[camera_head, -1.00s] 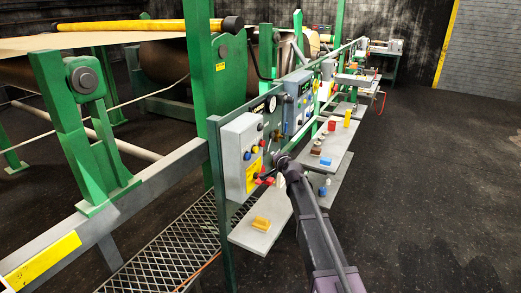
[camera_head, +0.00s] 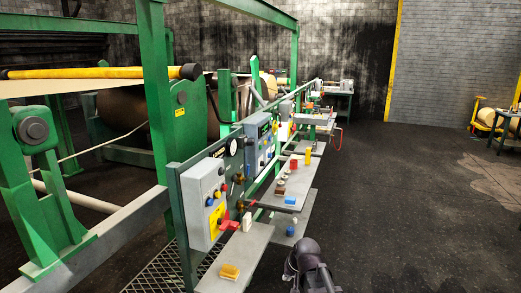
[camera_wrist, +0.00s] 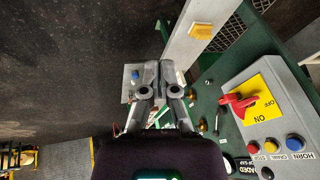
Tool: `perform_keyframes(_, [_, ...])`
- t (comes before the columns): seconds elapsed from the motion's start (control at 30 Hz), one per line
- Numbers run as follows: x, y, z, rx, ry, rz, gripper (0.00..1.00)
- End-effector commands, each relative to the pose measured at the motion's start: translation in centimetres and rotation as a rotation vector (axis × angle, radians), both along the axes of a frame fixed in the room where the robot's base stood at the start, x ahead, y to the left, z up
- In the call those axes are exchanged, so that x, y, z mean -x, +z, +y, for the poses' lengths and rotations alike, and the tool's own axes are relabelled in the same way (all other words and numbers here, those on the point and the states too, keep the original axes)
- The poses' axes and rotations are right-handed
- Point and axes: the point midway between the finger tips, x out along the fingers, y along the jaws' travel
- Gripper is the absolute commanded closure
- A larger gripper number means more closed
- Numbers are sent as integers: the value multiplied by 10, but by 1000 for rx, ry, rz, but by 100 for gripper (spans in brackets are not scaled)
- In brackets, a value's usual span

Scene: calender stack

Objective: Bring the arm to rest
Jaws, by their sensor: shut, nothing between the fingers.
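My gripper (camera_wrist: 160,74) shows in the wrist view with its two grey fingers together and nothing between them. It is beside the control box (camera_wrist: 275,100), apart from the red switch handle (camera_wrist: 238,106) on its yellow ON/OFF plate. In the head view a dark part of my arm (camera_head: 312,268) shows at the bottom, right of the shelves. I cannot make out the fingers in that view.
A grey control box (camera_head: 203,196) stands on the green frame. The near shelf (camera_head: 240,254) holds a yellow block (camera_head: 230,271) and a white piece. Shelves behind hold small coloured parts. Dark floor is open to the right.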

Motion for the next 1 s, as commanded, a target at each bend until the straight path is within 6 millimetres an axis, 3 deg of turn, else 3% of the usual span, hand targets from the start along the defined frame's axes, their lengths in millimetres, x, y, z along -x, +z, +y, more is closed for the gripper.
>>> perform_keyframes(0.03, [30,-6,-16,41,8,53,100])
perform_keyframes(0.1, [59,-12,-33,93,22,127,100])
perform_keyframes(0.2, [94,-17,-54,154,34,220,100])
perform_keyframes(0.33, [125,-19,-72,206,43,305,100])
perform_keyframes(0.5, [140,-19,-81,231,45,351,100])
perform_keyframes(1.0, [139,-19,-80,230,46,351,100])
